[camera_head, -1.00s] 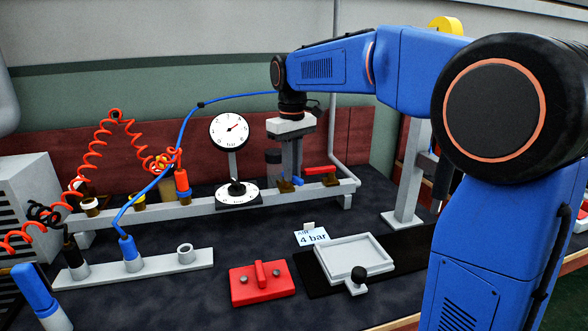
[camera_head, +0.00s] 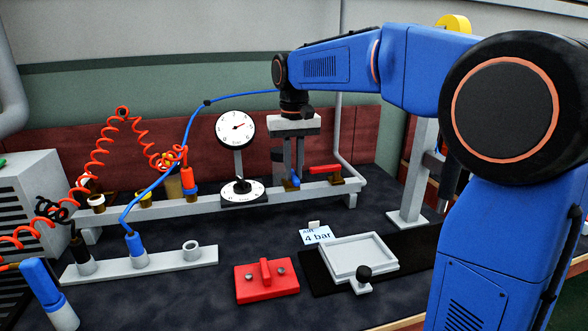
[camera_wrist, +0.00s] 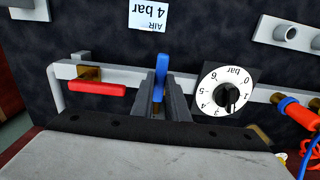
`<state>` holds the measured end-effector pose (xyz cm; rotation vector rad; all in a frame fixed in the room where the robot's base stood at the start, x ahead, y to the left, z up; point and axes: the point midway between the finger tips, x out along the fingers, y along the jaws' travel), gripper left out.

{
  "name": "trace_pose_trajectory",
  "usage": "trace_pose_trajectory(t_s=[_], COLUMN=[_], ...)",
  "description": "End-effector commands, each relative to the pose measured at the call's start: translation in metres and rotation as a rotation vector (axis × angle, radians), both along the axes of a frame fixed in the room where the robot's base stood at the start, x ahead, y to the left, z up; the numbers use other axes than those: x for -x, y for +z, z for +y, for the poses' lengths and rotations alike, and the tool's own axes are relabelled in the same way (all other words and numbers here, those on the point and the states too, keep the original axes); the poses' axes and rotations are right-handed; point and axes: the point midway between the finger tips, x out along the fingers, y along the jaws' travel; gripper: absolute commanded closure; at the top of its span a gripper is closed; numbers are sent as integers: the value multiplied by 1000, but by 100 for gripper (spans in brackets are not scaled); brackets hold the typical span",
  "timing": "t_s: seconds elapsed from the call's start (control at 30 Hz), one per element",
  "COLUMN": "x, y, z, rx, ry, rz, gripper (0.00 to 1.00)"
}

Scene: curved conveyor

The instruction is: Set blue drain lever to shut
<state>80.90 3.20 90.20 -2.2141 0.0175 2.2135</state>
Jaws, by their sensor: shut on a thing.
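The blue drain lever (camera_wrist: 161,68) sits on the grey rail. In the wrist view it stands between my two dark fingers, square to the rail, its free end pointing towards the 4 bar card. My gripper (camera_wrist: 160,105) is shut on it. In the head view my gripper (camera_head: 294,182) reaches straight down to the rail, and only a small blue part of the lever (camera_head: 296,182) shows at the fingertips. The lever's pivot is mostly hidden by the fingers.
A red lever (camera_head: 325,168) lies along the rail to the right. The dial knob (camera_head: 242,187) and gauge (camera_head: 235,128) stand to the left. A blue hose and coiled orange hose hang further left. The 4 bar card (camera_head: 316,236), grey tray (camera_head: 362,255) and red block (camera_head: 267,280) lie in front.

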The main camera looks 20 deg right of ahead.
Motion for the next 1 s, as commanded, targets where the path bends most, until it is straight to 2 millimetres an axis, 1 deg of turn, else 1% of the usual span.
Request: trace_pose_trajectory(t_s=[0.23, 0.27, 0.3, 0.33, 0.6, 0.73, 0.87, 1.0], x=[0, 0, 0, 0, 0, 0, -1, -1], y=[0, 0, 0, 0, 0, 7, 24, 51], z=[0, 0, 0, 0, 0, 0, 0, 0], rx=[0, 0, 0, 0, 0, 0, -1, -1], ry=[-1, -1, -1, 0, 0, 0, 0, 0], rz=[0, 1, 1, 1, 0, 0, -2, -3], gripper=[100, 79, 69, 67, 67, 67, 67, 67])
